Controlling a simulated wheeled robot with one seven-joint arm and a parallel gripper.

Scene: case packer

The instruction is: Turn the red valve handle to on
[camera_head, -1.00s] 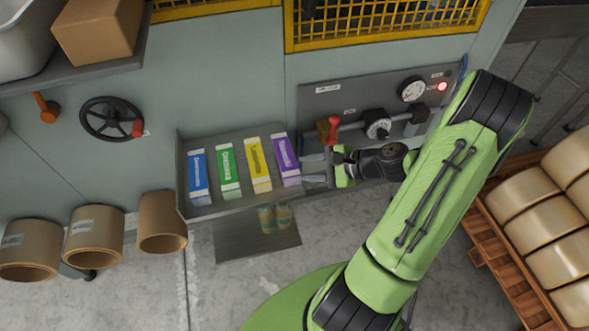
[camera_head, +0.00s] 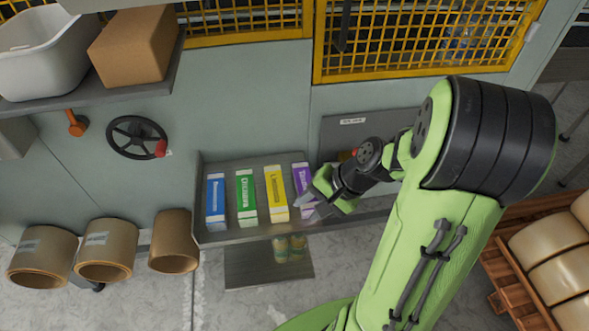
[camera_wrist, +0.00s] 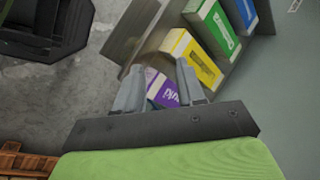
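The red valve handle is mostly hidden behind my arm in the head view. A small red spot (camera_head: 354,152) beside my wrist may be its tip. The grey panel (camera_head: 345,130) behind it is partly covered too. My gripper (camera_head: 308,206) is at the right end of the carton tray, by the purple carton (camera_head: 302,181). In the wrist view my gripper (camera_wrist: 160,66) has its two fingers apart with nothing held. The purple carton (camera_wrist: 163,88) shows between and beyond the fingers. The valve handle is not visible in the wrist view.
The tray (camera_head: 225,236) holds a blue, a green, a yellow (camera_head: 276,193) and the purple carton. A black handwheel (camera_head: 136,138) with a red knob and an orange lever (camera_head: 76,124) are further left.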

